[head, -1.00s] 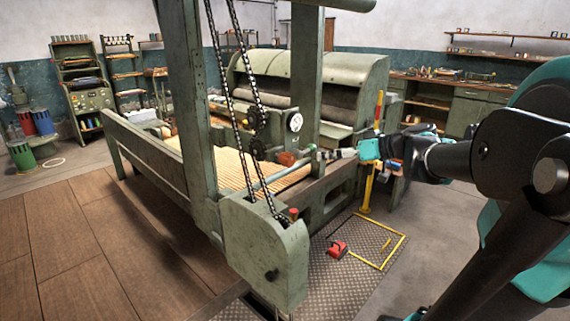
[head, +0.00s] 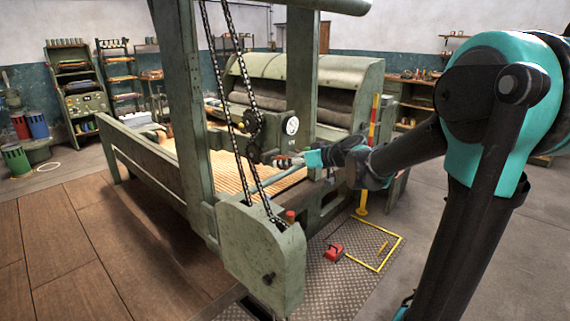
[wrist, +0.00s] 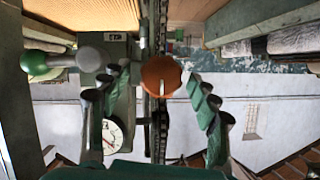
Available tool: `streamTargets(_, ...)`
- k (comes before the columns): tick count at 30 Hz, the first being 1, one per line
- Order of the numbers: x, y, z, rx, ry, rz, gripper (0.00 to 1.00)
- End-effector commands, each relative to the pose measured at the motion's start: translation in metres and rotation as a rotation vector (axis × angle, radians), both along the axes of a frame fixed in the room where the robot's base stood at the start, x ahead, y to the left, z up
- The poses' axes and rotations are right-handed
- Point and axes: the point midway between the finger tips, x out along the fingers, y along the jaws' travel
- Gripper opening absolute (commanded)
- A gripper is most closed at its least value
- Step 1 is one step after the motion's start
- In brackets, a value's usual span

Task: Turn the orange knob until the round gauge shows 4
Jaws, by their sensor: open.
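The orange knob (wrist: 160,77) is in the middle of the wrist view, between the two fingers of my gripper (wrist: 155,80), which is open. There is a gap on each side of the knob, so neither finger appears to touch it. In the head view my gripper (head: 297,161) is at the machine's gear housing and covers the knob. The round gauge (head: 292,126) is a white dial on the housing, just above the gripper. In the wrist view the gauge (wrist: 111,136) is partly behind the left finger. A red needle shows, but I cannot read its value.
A grey lever with a green ball end (wrist: 36,62) is left of the knob in the wrist view. Chains run in front of the green machine post (head: 188,110). A red pedal (head: 333,252) lies on the floor plate. The floor at the right is open.

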Motion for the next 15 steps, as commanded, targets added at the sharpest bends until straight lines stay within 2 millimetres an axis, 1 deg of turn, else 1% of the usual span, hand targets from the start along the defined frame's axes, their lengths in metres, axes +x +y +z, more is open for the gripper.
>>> streamTargets(1, 0.0024, 0.0047, -0.0022, -0.001, 0.0, 0.002, 0.61)
streamTargets(5, 0.0065, 0.0107, -0.0054, -0.001, 0.0, 0.001, 0.61)
streamTargets(14, 0.0076, 0.012, -0.0062, 0.0, 0.0, -0.001, 0.61)
streamTargets(15, 0.0076, 0.012, -0.0062, 0.0, 0.0, 0.0, 0.59)
